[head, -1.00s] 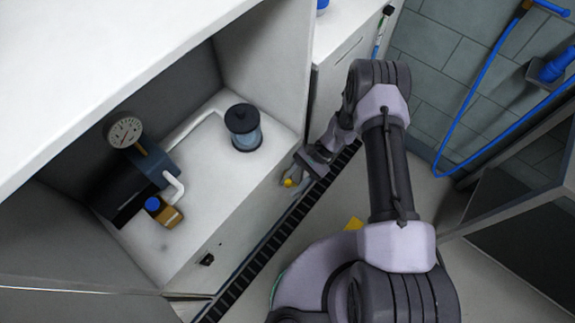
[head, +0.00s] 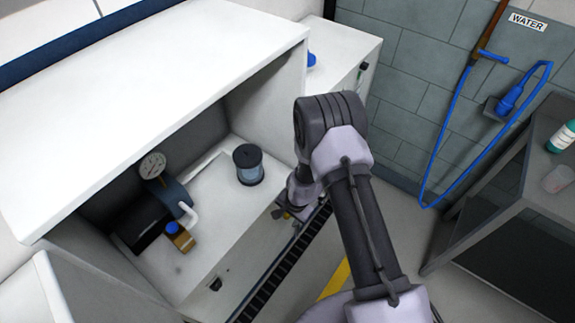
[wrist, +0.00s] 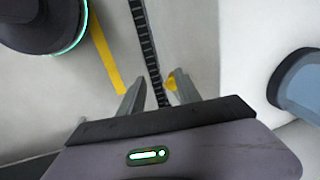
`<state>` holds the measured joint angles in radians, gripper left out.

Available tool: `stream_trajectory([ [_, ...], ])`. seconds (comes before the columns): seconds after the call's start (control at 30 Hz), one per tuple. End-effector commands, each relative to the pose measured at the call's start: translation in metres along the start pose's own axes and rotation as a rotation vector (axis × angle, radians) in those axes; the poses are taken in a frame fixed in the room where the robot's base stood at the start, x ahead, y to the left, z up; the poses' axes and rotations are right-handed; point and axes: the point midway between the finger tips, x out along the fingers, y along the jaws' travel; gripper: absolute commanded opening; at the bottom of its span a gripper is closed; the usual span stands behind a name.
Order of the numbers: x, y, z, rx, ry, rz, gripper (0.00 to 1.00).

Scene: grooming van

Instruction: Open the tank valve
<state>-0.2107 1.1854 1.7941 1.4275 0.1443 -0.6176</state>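In the head view my gripper (head: 281,212) is low at the front of the box, partly hidden by my arm. A brass fitting with a blue cap (head: 174,230) sits on the box beside a dark pump. I cannot tell for sure which of these is the tank valve.
A gauge (head: 152,165) and a dark-lidded clear canister (head: 248,166) stand inside the cabinet (head: 170,75). A black slotted strip (head: 272,276) runs along the floor before it. A blue hose (head: 446,135) hangs on the tiled wall. A dark table (head: 530,172) stands at right.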

Motion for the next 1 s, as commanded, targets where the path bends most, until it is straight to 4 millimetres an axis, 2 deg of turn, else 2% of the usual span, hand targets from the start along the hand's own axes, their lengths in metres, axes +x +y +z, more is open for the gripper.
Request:
stream_trajectory([
  [0.03,-0.019,-0.002,-0.001,-0.001,0.001,-0.002,0.37],
  [0.23,-0.077,-0.002,-0.001,0.0,0.002,-0.003,0.37],
  [0.37,-0.101,-0.018,-0.008,-0.016,0.008,-0.052,0.37],
  [0.6,-0.162,-0.046,-0.015,-0.056,0.018,-0.143,0.37],
  [0.8,-0.215,-0.059,-0.015,-0.096,0.03,-0.207,0.37],
  [1.0,-0.251,-0.063,-0.011,-0.125,0.037,-0.242,0.37],
])
